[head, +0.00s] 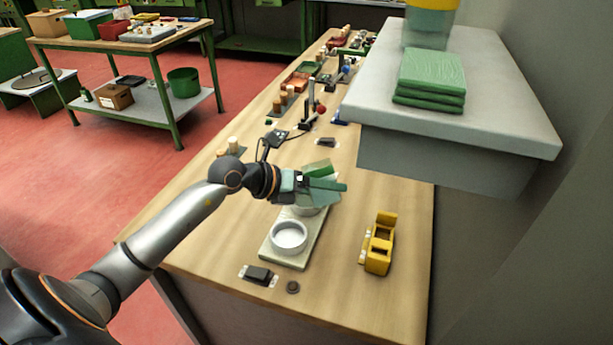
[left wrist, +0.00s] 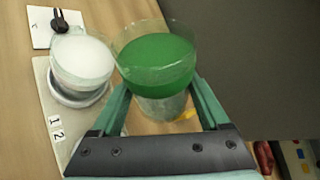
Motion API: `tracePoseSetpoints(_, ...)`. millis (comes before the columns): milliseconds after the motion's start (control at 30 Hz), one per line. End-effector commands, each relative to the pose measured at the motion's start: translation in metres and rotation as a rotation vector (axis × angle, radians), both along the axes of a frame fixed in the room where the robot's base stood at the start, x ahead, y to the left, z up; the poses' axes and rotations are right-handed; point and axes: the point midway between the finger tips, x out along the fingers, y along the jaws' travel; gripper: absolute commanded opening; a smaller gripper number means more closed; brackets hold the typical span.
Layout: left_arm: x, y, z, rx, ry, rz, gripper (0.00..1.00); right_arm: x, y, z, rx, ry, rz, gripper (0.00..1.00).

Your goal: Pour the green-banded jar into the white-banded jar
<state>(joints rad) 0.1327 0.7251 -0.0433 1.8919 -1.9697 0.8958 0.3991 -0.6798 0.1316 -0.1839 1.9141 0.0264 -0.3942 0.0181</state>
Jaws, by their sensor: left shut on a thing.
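My left gripper (head: 320,187) is shut on the green-banded jar (head: 318,168), a clear vessel. In the left wrist view the jar (left wrist: 156,58) stands between the two fingers, its wide green band facing the camera. In the head view the fingers partly hide it, and it is held above the far end of a pale board (head: 270,250). The white-banded jar (head: 289,236) stands on the near part of that board. It also shows in the left wrist view (left wrist: 82,58), left of the held jar. I cannot tell whether the held jar is tilted. My right gripper is out of view.
A yellow holder (head: 379,245) stands right of the board. A small black device (head: 258,275) and a dark disc (head: 292,287) lie in front. A grey shelf (head: 480,90) with folded green cloths (head: 430,78) overhangs the right side. Several small items line the bench behind.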

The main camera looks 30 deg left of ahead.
Motion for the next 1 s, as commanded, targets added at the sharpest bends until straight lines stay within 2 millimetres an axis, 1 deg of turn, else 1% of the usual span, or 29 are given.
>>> tracePoseSetpoints(400, 0.0009, 0.0004, -0.0070, -0.051, 0.026, 0.000, 0.00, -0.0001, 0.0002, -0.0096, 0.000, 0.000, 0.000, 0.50)
tracePoseSetpoints(500, 0.0007, 0.0002, -0.0038, -0.062, 0.033, 0.001, 0.00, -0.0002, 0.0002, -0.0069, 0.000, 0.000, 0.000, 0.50)
tracePoseSetpoints(1000, 0.0002, -0.0005, 0.0005, -0.120, 0.068, 0.000, 0.00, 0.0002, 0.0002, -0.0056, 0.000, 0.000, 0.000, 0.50)
